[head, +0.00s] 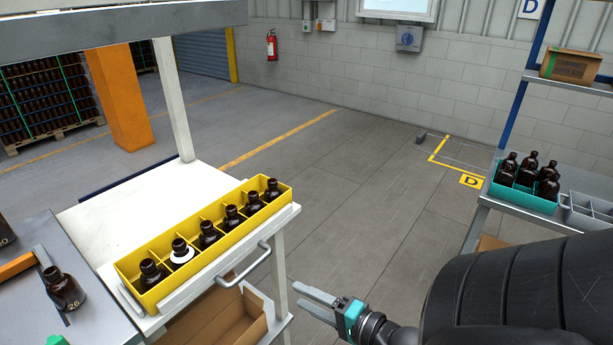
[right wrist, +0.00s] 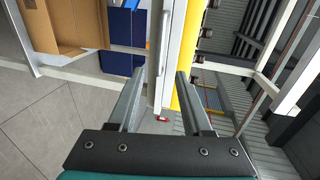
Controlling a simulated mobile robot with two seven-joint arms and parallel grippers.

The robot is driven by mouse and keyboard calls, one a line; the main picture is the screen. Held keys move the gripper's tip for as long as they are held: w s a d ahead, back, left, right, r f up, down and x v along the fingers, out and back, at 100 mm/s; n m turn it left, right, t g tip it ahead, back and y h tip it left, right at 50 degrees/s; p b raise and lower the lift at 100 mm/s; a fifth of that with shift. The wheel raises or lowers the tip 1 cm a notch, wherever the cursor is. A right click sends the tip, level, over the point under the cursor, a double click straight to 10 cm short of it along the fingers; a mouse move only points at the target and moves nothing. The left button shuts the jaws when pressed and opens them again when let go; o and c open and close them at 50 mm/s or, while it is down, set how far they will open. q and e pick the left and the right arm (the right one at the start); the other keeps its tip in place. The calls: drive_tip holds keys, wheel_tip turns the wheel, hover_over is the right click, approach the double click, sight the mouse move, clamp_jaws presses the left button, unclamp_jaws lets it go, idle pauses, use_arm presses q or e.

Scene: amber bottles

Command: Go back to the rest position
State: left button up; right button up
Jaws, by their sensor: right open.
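My right gripper (head: 305,300) is in the lower middle of the head view, just right of the white cart (head: 100,230), over the floor. Its two fingers are apart with nothing between them. In the right wrist view the open gripper (right wrist: 160,82) shows with the cart's edge and yellow tray beyond the fingertips. The long yellow tray (head: 215,262) stands on the cart's near right edge with several amber bottles (head: 207,236) upright in a row. My left gripper is not in view.
The cart's metal handle (head: 247,272) sticks out close to my right gripper. A lone amber bottle (head: 64,289) is on the grey surface at left. At right, a teal crate (head: 523,197) of bottles stands beside a grey divided crate (head: 588,212). Open floor (head: 370,215) lies between.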

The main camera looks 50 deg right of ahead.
drive_tip(key=s+f+n+g+h+b, duration=0.1)
drive_tip(key=s+f+n+g+b, duration=0.3)
drive_tip(key=f, duration=1.1)
drive_tip(key=s+f+n+g+b, duration=0.25)
drive_tip(key=s+f+n, duration=0.2)
drive_tip(key=f, duration=0.95)
drive_tip(key=s+a+f+n+g+b, duration=0.3)
drive_tip(key=s+a+f+n+g, duration=0.1)
drive_tip(key=s+a+f, duration=0.3)
drive_tip(key=s+a+f+n+g+b, duration=0.3)
drive_tip(key=s+a+f+n, duration=0.3)
drive_tip(key=s+f, duration=0.4)
wheel_tip(320, 180, down, 4)
drive_tip(key=shift+s+a+r+n+g, duration=0.1)
drive_tip(key=shift+s+a+n+g, duration=0.3)
drive_tip(key=shift+n+g, duration=0.15)
